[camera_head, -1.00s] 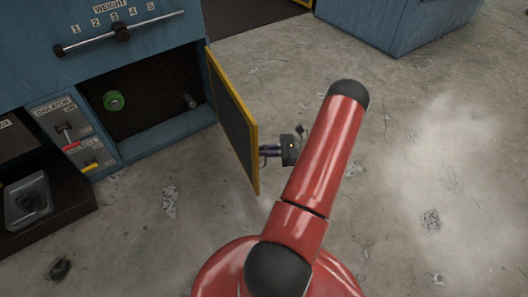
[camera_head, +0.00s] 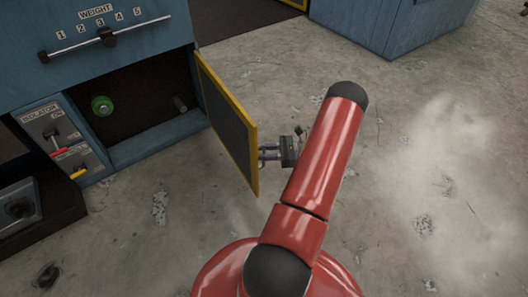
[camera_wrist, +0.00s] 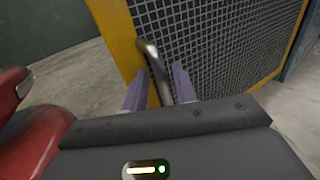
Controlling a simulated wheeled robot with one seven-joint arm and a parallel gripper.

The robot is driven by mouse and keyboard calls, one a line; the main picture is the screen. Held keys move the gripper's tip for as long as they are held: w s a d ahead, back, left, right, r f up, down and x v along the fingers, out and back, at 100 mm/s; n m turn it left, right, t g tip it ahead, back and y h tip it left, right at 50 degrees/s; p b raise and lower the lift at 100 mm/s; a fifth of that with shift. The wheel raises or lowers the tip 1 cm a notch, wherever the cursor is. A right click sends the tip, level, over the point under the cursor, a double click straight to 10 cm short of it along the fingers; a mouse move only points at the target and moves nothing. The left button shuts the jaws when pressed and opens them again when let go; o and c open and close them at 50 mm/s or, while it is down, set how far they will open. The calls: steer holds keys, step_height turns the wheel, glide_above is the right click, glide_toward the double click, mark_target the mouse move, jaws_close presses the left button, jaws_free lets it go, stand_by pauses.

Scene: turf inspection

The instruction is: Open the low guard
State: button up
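The low guard (camera_head: 228,120) is a dark mesh door in a yellow frame, standing swung out from the low opening in the blue machine. In the wrist view its mesh (camera_wrist: 225,40) and yellow frame (camera_wrist: 118,38) fill much of the upper picture. A grey bar handle (camera_wrist: 150,58) stands out near the frame's edge. My gripper (camera_head: 263,152) is on the guard's outer side, close to its free edge. In the wrist view its two purple fingers (camera_wrist: 160,80) are spread on either side of the handle, with gaps visible. The fingers' exact contact is unclear.
Inside the opening (camera_head: 145,100) are a green ringed part (camera_head: 102,106) and a short peg. An isolator panel (camera_head: 58,140) is left of it, and a weight slider (camera_head: 107,37) above. Concrete floor (camera_head: 400,160) is clear to the right, before another blue machine (camera_head: 370,22).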

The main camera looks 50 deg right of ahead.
steer(key=shift+d, duration=0.1)
steer(key=v, duration=0.7)
steer(key=shift+s+d, duration=0.2)
steer(key=shift+s, duration=0.05)
stand_by(0.4)
